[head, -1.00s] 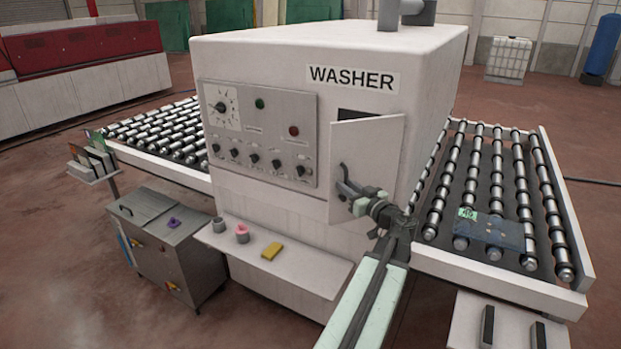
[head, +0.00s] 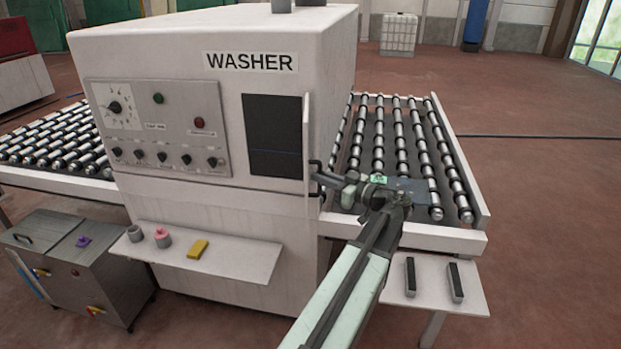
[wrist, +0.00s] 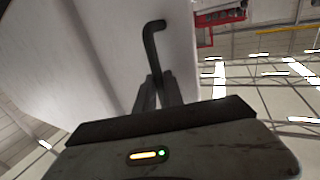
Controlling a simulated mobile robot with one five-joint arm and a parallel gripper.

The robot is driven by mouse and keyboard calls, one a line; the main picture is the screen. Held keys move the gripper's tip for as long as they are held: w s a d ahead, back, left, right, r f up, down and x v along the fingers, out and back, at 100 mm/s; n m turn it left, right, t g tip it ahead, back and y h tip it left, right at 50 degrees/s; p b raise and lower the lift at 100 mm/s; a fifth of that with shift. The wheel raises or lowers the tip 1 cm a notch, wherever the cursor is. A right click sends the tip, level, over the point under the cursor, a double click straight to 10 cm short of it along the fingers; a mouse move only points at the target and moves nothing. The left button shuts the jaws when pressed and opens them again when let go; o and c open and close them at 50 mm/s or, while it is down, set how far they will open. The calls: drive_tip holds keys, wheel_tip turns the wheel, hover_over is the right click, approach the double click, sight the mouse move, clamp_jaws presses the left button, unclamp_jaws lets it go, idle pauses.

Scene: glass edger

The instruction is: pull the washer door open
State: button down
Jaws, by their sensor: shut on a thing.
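The white washer door (head: 306,135) stands swung out on its right side, seen nearly edge-on in the head view. The dark opening (head: 274,135) behind it is uncovered. The door's black handle (head: 315,168) is on the door's right face, low down. My gripper (head: 322,180) is at the handle and shut on it. In the wrist view the bent black handle (wrist: 153,45) rises from between the fingers of my gripper (wrist: 157,90). Where the jaws meet the handle is partly hidden.
The white washer body (head: 230,225) has a control panel (head: 158,130) left of the opening. A shelf (head: 225,256) below holds a yellow sponge (head: 198,249) and two small pots. A roller conveyor (head: 400,150) and a side table (head: 435,292) with two dark bars lie to the right.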

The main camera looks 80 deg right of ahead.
drive_tip(key=shift+s+d, duration=0.45)
drive_tip(key=shift+s, duration=0.25)
drive_tip(key=c, duration=1.9)
unclamp_jaws()
drive_tip(key=o, duration=0.4)
drive_tip(key=shift+w+d+f, duration=0.1)
drive_tip(key=shift+w+d, duration=0.05)
drive_tip(key=shift+o, duration=0.2)
drive_tip(key=v, duration=0.8)
